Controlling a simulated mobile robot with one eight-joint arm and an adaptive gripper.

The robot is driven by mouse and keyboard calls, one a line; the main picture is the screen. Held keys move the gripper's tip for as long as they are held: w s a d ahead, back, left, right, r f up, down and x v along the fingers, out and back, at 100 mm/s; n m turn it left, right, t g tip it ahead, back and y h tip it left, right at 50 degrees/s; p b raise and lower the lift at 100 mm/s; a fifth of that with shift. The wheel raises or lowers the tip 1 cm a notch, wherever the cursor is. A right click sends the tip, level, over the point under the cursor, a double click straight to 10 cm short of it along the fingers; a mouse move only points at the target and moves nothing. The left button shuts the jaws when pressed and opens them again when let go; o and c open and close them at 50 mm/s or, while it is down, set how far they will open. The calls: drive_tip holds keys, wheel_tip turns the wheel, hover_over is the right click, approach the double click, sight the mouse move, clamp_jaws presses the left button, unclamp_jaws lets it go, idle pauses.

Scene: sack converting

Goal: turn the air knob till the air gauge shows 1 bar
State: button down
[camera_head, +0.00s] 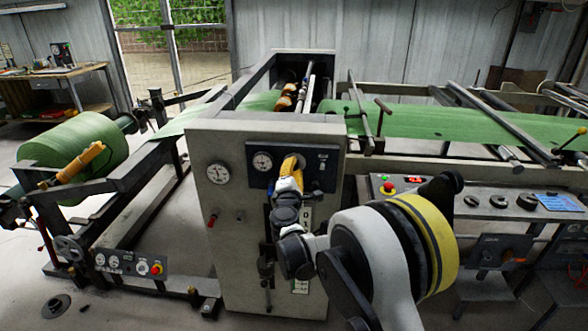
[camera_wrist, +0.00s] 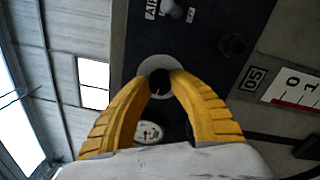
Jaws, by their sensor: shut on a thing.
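A black round knob (camera_wrist: 160,85) on a light grey disc sits on the dark panel (camera_head: 257,181) on the front of the grey machine cabinet. My gripper (camera_wrist: 161,76) has its two yellow fingers closed on either side of the knob. In the head view my gripper (camera_head: 297,161) is at the panel's right part and hides the knob. A small white gauge (camera_head: 262,162) is on the panel, left of my gripper. A white gauge face (camera_wrist: 148,132) shows between the fingers in the wrist view, partly covered. Its reading is too small to tell. A label reading "AIR" (camera_wrist: 151,9) is near the knob.
A larger gauge (camera_head: 218,173) is left of the panel. Another dark knob (camera_wrist: 233,45) and a scale (camera_wrist: 296,86) lie to the right in the wrist view. A control desk (camera_head: 480,205) with buttons stands right of the cabinet.

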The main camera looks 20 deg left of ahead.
drive_tip(key=shift+m, duration=1.1)
drive_tip(key=c, duration=1.1)
unclamp_jaws()
drive_tip(key=shift+c, duration=0.2)
drive_tip(key=v, duration=1.2)
